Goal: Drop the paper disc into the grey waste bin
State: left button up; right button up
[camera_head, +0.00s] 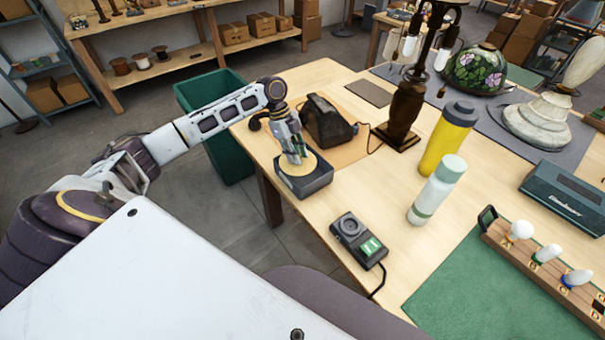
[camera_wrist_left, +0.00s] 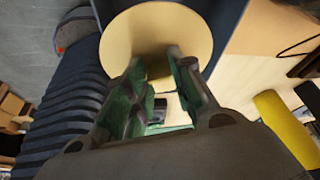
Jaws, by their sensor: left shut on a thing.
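The paper disc (camera_head: 307,166) is pale yellow and round, and fills the upper middle of the left wrist view (camera_wrist_left: 157,35). My left gripper (camera_head: 294,154) is shut on it at its edge. The disc overlaps the top of a small dark grey box (camera_head: 305,187), which looks like the grey waste bin, at the table's near left corner. Part of the box also shows beside the disc in the left wrist view (camera_wrist_left: 226,22). The disc hides the box's opening; I cannot tell whether they touch. My right gripper is out of view.
A dark green bin (camera_head: 232,150) stands on the floor left of the table. A dark device (camera_head: 328,122) and a brown lamp base (camera_head: 402,112) stand behind the box. A meter (camera_head: 358,238), a white bottle (camera_head: 437,189) and a yellow bottle (camera_head: 448,136) are to its right.

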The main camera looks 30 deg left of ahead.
pick_arm(q)
jog(key=shift+f, duration=0.3)
jog(key=o, duration=0.8)
jog(key=shift+c, duration=0.2)
jog(key=v, duration=1.2)
dwell(0.8)
